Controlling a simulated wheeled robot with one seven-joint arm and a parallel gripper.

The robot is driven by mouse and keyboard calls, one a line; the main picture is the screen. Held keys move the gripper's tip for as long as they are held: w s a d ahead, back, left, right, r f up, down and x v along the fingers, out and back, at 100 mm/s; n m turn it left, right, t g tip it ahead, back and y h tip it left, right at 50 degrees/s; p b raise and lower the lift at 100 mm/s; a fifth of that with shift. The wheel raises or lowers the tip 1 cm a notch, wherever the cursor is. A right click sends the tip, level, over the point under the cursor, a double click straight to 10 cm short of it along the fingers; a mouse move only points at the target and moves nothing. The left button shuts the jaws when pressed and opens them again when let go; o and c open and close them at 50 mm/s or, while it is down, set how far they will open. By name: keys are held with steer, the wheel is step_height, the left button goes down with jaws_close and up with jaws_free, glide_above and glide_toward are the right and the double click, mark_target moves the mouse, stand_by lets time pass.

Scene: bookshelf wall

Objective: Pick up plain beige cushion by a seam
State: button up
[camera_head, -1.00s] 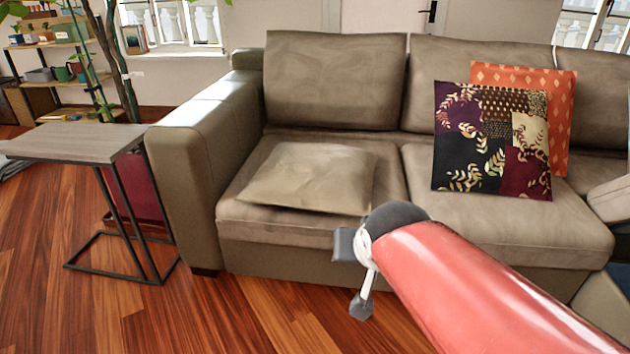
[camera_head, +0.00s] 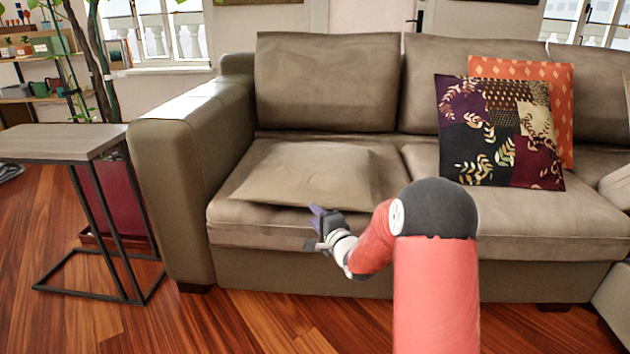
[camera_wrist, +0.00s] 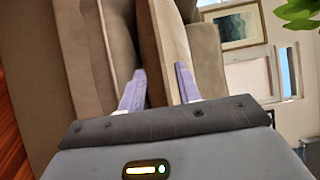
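The plain beige cushion (camera_head: 305,172) lies flat on the sofa's left seat, its front edge near the seat's front. My gripper (camera_head: 318,228) is at the sofa's front, close to the cushion's front right edge. In the wrist view, the purple fingers of my gripper (camera_wrist: 159,72) are spread apart. A beige padded edge, apparently the cushion (camera_wrist: 166,45), shows between and beyond them. I cannot tell whether either finger touches it. Which seam faces the fingers is not clear.
The brown sofa (camera_head: 325,85) holds a patterned cushion (camera_head: 500,130) and an orange cushion (camera_head: 560,100) on the right. A small side table (camera_head: 60,140) stands left of the sofa's armrest. Wooden floor (camera_head: 250,325) is free in front.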

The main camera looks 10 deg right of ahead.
mark_target(306, 204)
steer(key=x, duration=0.6)
steer(key=shift+w+r, duration=0.15)
steer(key=shift+w, duration=0.2)
jaws_close()
